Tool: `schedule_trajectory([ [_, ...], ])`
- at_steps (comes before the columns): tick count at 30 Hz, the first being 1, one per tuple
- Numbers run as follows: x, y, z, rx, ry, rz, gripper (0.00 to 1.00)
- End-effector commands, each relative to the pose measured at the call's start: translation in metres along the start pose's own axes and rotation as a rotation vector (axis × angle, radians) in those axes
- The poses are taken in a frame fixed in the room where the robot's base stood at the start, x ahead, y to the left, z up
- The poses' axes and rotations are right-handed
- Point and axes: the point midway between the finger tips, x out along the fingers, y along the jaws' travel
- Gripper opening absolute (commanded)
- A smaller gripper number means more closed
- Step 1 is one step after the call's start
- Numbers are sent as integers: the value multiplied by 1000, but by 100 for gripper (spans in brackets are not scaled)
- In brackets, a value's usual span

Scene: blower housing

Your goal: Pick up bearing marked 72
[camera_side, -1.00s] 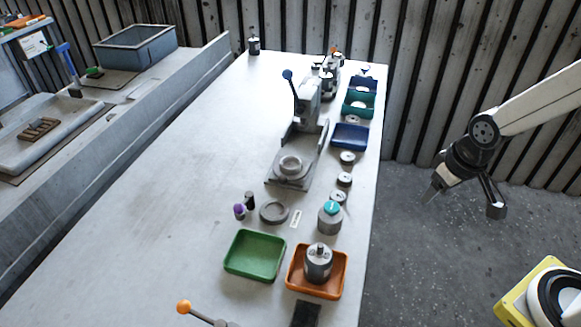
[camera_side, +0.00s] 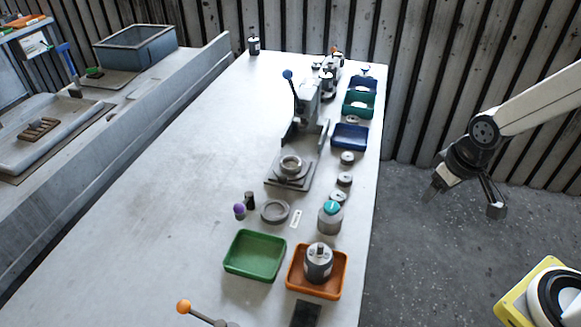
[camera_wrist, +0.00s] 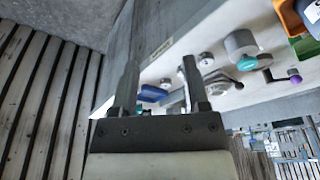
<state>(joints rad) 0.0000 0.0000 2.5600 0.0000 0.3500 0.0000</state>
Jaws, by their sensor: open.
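Several small grey discs that look like bearings lie in a row near the table's right edge: a far one (camera_side: 348,158), a middle one (camera_side: 345,180) and a near one (camera_side: 338,197). Their markings are too small to read, so I cannot tell which is marked 72. In the wrist view, a round grey disc (camera_wrist: 206,60) shows just right of the right finger. My gripper (camera_side: 462,200) is open and empty, off the table's right side and apart from the discs. In the wrist view its two fingers (camera_wrist: 160,63) stand wide apart.
The table (camera_side: 180,190) also holds a lever press (camera_side: 306,105), a ring on a square base (camera_side: 291,166), blue (camera_side: 350,136) and green (camera_side: 254,255) trays, an orange tray (camera_side: 327,287) with a grey motor-like part (camera_side: 318,262), and a teal-capped container (camera_side: 330,218). The table's left side is clear.

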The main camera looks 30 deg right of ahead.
Motion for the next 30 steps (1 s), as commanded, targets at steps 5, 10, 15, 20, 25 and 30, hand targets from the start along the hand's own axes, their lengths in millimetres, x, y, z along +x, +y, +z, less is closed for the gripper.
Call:
schedule_trajectory([
  [5, 0, 0, 0, 0, 0, 0, 87],
  [10, 0, 0, 0, 0, 0, 0, 99],
  [15, 0, 0, 0, 2, 0, 0, 99],
  [20, 1, 0, -8, 37, -4, -1, 99],
  [25, 4, 2, -32, 160, -20, -2, 99],
  [30, 12, 4, -70, 363, -46, -2, 99],
])
